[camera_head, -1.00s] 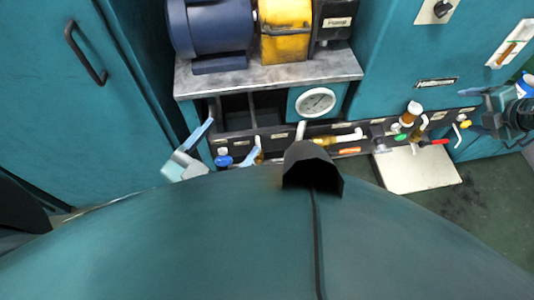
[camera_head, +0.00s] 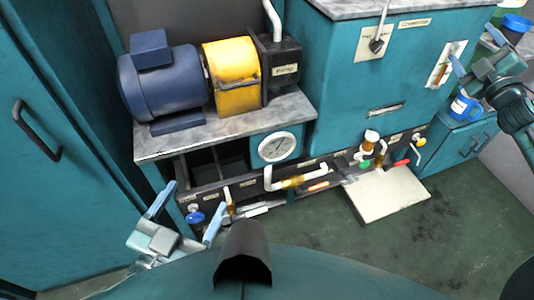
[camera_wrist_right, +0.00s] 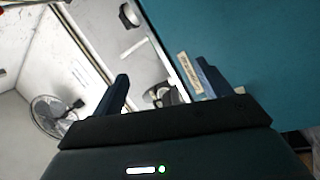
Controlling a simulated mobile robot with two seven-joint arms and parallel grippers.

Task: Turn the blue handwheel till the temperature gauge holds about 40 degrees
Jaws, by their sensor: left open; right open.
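The blue handwheel (camera_head: 195,217) is low on the dark pipe panel, left of centre in the head view. My left gripper (camera_head: 200,196) is open, its two light-blue fingers to either side of the handwheel in the picture; I cannot tell how near they are in depth. A round white dial gauge (camera_head: 277,147) is on the teal front below the worktop; its reading is too small to make out. My right gripper (camera_head: 474,48) is open and empty at the upper right, far from the handwheel. In the right wrist view its dark fingers (camera_wrist_right: 163,82) are spread apart.
A blue motor (camera_head: 165,85) and yellow coupling guard (camera_head: 232,75) stand on the worktop. Green (camera_head: 364,167), red (camera_head: 402,162) and yellow (camera_head: 421,142) valve handles are farther right. A pale plate (camera_head: 388,197) juts over the floor. A blue mug (camera_head: 466,107) is near my right arm.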

